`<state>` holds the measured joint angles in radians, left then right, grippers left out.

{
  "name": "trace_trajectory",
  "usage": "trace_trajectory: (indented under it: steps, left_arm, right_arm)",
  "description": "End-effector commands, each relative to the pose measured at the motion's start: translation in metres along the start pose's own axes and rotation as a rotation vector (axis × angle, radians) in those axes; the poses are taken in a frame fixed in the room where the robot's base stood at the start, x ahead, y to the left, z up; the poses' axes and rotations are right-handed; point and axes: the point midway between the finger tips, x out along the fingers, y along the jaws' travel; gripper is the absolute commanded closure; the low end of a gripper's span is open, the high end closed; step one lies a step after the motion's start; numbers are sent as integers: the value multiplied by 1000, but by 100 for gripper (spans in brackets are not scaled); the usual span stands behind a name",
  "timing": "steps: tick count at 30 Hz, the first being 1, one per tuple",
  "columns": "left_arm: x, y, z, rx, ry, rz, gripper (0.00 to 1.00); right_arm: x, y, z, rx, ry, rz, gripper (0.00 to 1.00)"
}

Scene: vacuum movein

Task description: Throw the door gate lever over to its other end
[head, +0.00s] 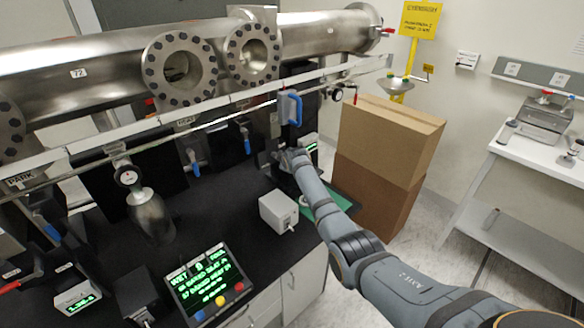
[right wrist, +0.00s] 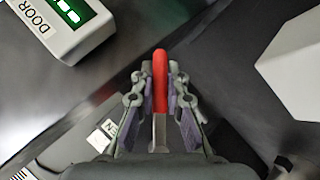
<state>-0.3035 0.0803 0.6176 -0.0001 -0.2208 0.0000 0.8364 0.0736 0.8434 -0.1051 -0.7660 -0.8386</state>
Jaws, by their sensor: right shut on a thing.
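The door gate lever (right wrist: 159,68) has a red grip and a metal shank, and stands in the middle of the right wrist view. My right gripper (right wrist: 160,90) is shut on its red grip, one finger on each side. A light box (right wrist: 58,25) marked DOOR with a green display lies at the upper left of that view. In the head view my right arm reaches to the bench's far right part, beside a small green display (head: 311,146). My own arm hides the lever there. My left gripper is not in view.
A white box (head: 279,211) stands on the black bench near my right forearm. Cardboard boxes (head: 390,140) are stacked right of the bench. A steel pipe (head: 90,75) and a rail run above it. A lit control panel (head: 208,280) stands at the front.

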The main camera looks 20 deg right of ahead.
Motion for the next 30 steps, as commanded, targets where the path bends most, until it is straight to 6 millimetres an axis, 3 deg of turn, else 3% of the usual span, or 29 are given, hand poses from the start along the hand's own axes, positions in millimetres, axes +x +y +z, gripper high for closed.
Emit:
trace_trajectory:
  steps: [6,21,30]
  left_arm:
    - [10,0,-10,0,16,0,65]
    - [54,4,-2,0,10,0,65]
    - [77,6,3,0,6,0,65]
  right_arm:
    - [9,-10,-5,142,39,-143,100]
    - [7,-39,-16,447,125,-449,100]
    - [2,-46,-23,560,157,-561,100]
